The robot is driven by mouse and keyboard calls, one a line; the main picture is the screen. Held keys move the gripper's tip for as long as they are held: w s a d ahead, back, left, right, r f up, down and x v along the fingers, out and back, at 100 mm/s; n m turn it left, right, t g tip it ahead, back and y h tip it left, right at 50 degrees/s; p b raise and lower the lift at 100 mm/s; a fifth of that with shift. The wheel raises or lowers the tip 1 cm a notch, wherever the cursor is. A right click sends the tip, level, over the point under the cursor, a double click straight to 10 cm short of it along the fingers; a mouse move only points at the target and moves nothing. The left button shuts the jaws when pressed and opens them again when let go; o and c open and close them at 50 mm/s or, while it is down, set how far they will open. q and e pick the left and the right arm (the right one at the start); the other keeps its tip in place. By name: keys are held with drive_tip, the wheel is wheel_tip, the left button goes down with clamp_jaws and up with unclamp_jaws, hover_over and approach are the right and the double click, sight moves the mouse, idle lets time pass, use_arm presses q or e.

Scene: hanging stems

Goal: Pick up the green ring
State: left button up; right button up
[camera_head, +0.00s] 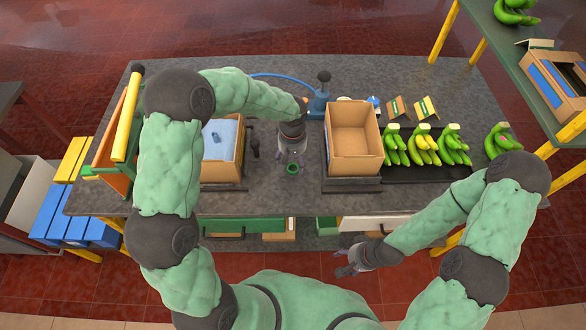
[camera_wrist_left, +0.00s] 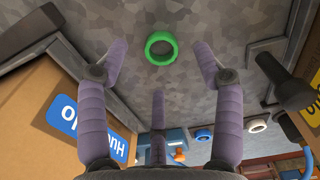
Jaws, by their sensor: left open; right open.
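The green ring (camera_head: 292,169) lies flat on the grey table (camera_head: 232,203), between two cardboard boxes. It also shows in the left wrist view (camera_wrist_left: 161,48), near the top middle. My left gripper (camera_head: 291,157) is just behind the ring in the head view, pointing down at the table. In the left wrist view its purple fingers (camera_wrist_left: 163,78) are spread wide and empty, with the ring beyond their tips and not touched. My right gripper (camera_head: 348,266) is open and empty in front of the table's front edge, over the floor side.
An open cardboard box (camera_head: 352,138) stands right of the ring. Another box with blue-white contents (camera_head: 221,146) stands to the left. A dark tray (camera_head: 398,174) with several banana bunches is at the right. A blue tool with a hose (camera_head: 318,103) stands behind.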

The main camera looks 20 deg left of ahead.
sight(293, 170)
use_arm(q)
drive_tip(key=f, duration=0.4)
drive_tip(key=shift+w+f+b, duration=0.3)
drive_tip(key=shift+w+b, duration=0.05)
drive_tip(key=shift+b, duration=0.05)
drive_tip(key=c, duration=0.9)
